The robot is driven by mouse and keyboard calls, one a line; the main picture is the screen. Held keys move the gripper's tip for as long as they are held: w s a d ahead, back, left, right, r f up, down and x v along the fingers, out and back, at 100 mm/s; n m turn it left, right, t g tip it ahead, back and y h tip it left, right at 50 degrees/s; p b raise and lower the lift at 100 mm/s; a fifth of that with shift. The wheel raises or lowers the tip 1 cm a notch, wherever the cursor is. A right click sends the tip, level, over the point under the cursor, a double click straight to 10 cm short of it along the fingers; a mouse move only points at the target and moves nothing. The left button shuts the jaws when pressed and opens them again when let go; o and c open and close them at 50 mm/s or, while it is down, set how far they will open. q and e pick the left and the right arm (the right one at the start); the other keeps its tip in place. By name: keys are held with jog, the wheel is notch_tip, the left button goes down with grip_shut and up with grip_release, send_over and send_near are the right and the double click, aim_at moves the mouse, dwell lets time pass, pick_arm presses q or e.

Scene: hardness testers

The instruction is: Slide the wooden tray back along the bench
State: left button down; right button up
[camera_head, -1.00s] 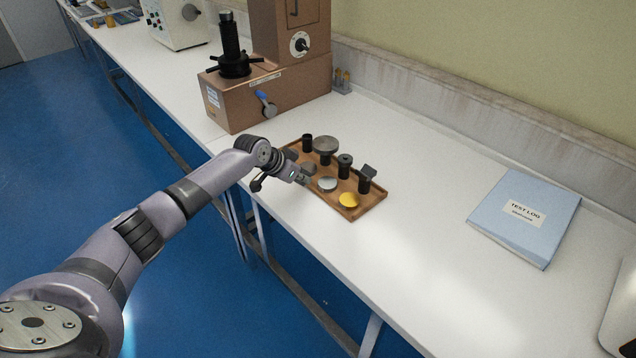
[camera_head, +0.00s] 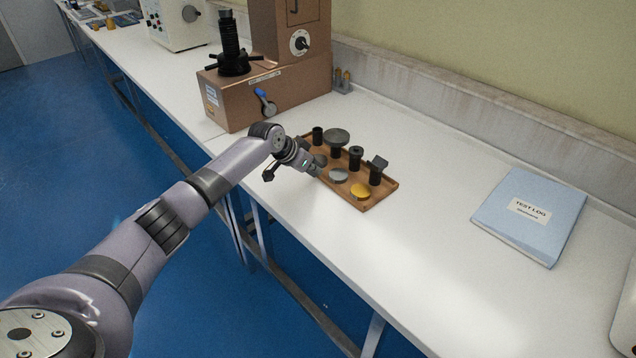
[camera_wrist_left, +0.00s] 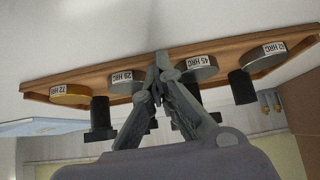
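The wooden tray (camera_head: 381,193) lies on the white bench, with its long near side toward the bench's front edge. It holds dark posts and anvils at the back and round test blocks in front, one of them yellow (camera_head: 360,191). The blocks carry HRC labels in the left wrist view, where the tray (camera_wrist_left: 225,46) appears upside down. My left gripper (camera_head: 317,172) is at the tray's near side. In the wrist view its fingers (camera_wrist_left: 161,58) converge to a closed tip against the near rim, apparently touching it. They hide part of the tray. My right gripper is out of view.
A brown hardness tester (camera_head: 228,98) stands left of the tray, with a paler machine (camera_head: 178,25) farther left. A blue test log (camera_head: 530,215) lies to the right. Bare bench lies between the tray and the back upstand (camera_head: 440,95).

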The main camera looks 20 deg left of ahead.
aim_at(336, 160)
pick_arm(q)
jog(key=shift+w+d+f+b, duration=0.1)
jog(key=shift+w+d+b, duration=0.25)
jog(key=shift+w+b, duration=0.25)
jog(key=shift+w+d+f+b, duration=0.1)
jog(key=shift+w+d+b, duration=0.2)
jog(key=shift+w+b, duration=0.3)
